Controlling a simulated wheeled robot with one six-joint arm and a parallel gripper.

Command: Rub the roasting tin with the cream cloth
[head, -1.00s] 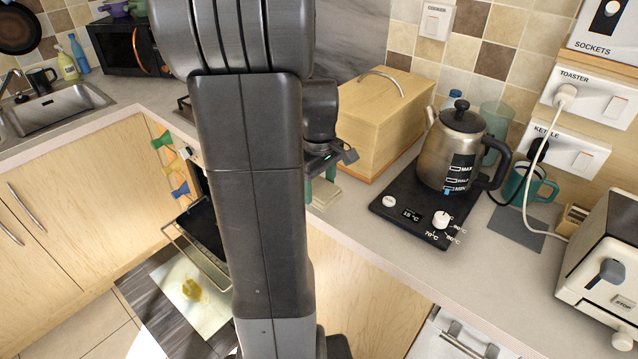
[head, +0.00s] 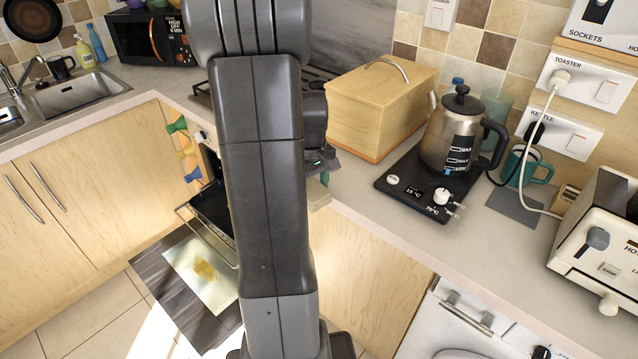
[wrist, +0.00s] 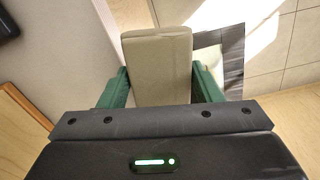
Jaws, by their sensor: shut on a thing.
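The cream cloth (wrist: 160,62) shows in the wrist view as a thick, block-like cream piece between the green fingers of my gripper (wrist: 161,88). My gripper is shut on it. In the head view, my gripper (head: 322,172) is partly hidden behind my arm, with a bit of the cream cloth (head: 317,194) below it near the worktop's front edge. I cannot identify the roasting tin for certain. A dark, flat surface with wire rails (head: 212,205) sits low at the open oven, partly hidden by my arm.
A wooden bread bin (head: 375,115) stands on the worktop right of my gripper. A kettle (head: 452,140) is on its dark base, with a toaster (head: 605,240) farther right. A stained cream sheet (head: 200,275) lies on a dark floor mat (head: 160,285).

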